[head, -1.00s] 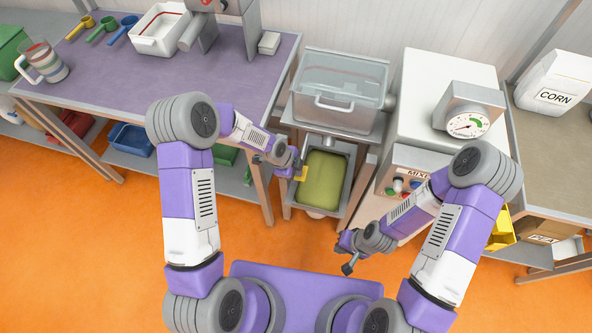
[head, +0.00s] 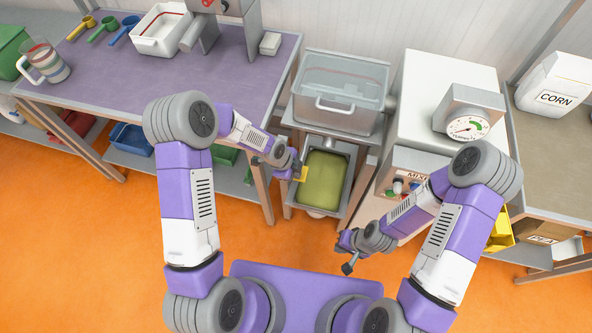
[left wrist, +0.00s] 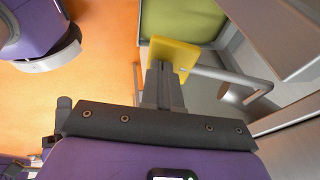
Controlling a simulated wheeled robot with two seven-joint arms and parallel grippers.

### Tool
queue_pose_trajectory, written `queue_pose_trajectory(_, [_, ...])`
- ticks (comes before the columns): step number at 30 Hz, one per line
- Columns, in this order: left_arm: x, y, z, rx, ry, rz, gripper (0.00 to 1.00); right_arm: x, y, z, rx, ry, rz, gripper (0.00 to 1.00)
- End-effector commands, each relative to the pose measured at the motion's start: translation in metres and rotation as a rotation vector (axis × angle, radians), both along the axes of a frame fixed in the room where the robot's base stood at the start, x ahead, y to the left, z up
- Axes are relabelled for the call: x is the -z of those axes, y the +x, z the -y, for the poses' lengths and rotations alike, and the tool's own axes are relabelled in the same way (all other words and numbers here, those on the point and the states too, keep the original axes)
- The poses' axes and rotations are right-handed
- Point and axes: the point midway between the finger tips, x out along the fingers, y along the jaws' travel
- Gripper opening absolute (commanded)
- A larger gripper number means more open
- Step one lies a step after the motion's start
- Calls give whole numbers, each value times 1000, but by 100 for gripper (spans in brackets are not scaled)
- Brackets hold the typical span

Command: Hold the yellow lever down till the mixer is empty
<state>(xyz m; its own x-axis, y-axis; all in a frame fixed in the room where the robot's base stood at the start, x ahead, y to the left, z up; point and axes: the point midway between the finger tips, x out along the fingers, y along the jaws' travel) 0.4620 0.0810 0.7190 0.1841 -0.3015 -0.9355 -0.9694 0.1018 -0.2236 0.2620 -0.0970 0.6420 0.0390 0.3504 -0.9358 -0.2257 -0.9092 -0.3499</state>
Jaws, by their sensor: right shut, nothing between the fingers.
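The yellow lever (head: 302,174) sticks out at the left of the outlet under the mixer (head: 338,92), a metal box with a clear lid. My left gripper (head: 296,166) is at the lever. In the left wrist view its fingers (left wrist: 164,78) look shut and reach the yellow lever plate (left wrist: 182,52), seeming to touch it. A metal tub (head: 347,190) below the mixer holds a smooth green mass (head: 324,180). How much is left inside the mixer cannot be told. My right gripper (head: 347,260) is shut and empty, in front of the control cabinet.
The control cabinet (head: 420,160) with buttons and a dial gauge (head: 466,128) stands right of the mixer. A purple-topped table (head: 120,70) with scoops, a jug and a white bin is at left. A shelf with a corn bag (head: 553,88) is at right. The orange floor is clear.

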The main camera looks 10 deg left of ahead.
Motion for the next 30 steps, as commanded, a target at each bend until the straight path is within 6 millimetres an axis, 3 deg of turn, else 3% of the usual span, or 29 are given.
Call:
queue_pose_trajectory(3, [-33, -6, 3, 8, -1, 9, 0, -20, 0, 0, 0, 0, 0, 0])
queue_pose_trajectory(15, [-103, -35, -24, 7, -4, 14, 0, -38, 0, 0, 0, 0, 0, 0])
queue_pose_trajectory(20, [-113, -39, -28, 9, -5, 14, 0, -41, 0, 0, 0, 0, 0, 0])
queue_pose_trajectory(30, [-114, -40, -28, 10, -4, 14, 0, -41, 0, 0, 0, 0, 0, 0])
